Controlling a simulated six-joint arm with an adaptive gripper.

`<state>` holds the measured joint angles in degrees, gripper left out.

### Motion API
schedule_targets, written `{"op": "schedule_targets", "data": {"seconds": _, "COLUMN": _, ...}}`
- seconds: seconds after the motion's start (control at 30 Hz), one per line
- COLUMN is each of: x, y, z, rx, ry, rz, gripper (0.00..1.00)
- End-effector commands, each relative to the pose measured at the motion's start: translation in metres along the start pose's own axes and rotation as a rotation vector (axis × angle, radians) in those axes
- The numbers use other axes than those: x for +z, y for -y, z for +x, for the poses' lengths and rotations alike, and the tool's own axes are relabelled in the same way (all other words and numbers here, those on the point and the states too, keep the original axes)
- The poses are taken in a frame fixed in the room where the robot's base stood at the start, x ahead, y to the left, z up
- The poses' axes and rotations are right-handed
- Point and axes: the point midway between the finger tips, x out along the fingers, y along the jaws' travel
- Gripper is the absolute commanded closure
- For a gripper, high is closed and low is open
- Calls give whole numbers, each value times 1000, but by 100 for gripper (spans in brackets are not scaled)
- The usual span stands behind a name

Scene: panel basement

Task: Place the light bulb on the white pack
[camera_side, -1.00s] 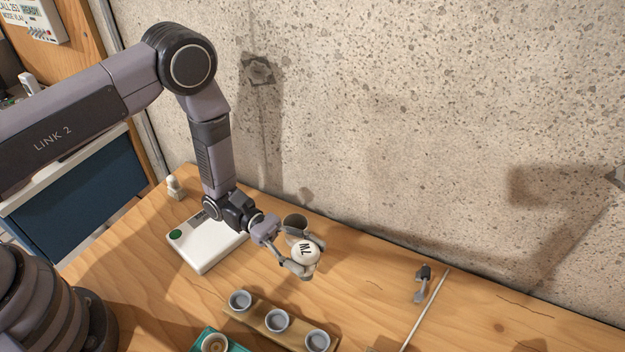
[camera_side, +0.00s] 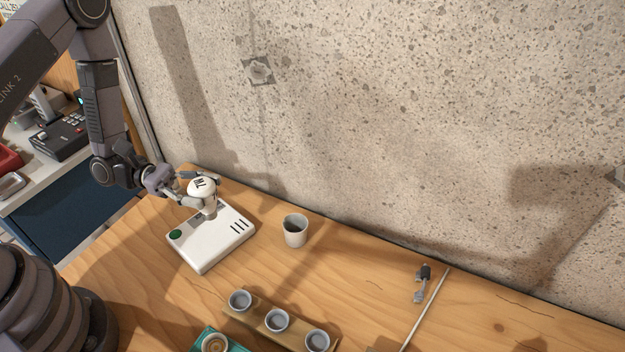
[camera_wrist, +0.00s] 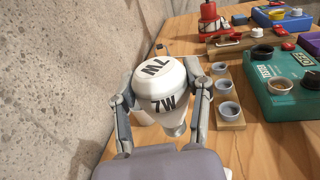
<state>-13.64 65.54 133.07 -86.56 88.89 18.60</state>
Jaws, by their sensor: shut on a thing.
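My gripper (camera_side: 203,187) is shut on the light bulb (camera_side: 204,190), a white bulb marked "7W". The wrist view also shows the bulb (camera_wrist: 163,88) between the two fingers, its narrow end pointing down. In the side view the bulb is upright over the back part of the white pack (camera_side: 205,247), a flat box with a green round button and dark slots. The bulb's lower end overlaps the pack's top there; I cannot tell whether they touch. The pack lies flat on the wooden table.
A white cup (camera_side: 295,230) stands right of the pack. A wooden strip with several grey cups (camera_side: 277,320) and a teal box (camera_side: 207,342) are at the front. A small grey-black part (camera_side: 423,283) and a thin rod (camera_side: 427,307) lie right. A concrete wall closes the back.

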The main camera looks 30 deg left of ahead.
Motion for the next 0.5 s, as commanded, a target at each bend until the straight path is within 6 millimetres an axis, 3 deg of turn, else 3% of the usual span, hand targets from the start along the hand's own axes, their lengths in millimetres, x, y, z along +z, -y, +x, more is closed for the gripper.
{"op": "schedule_targets", "data": {"seconds": 0.1, "x": -4, "y": -20, "z": -28, "rx": 90, "ry": 0, "rz": -1, "gripper": 88}}
{"op": "schedule_targets", "data": {"seconds": 0.2, "x": -12, "y": -27, "z": -40, "rx": 124, "ry": 0, "rz": -4, "gripper": 88}}
{"op": "schedule_targets", "data": {"seconds": 0.5, "x": -54, "y": -28, "z": -42, "rx": 132, "ry": 0, "rz": -4, "gripper": 88}}
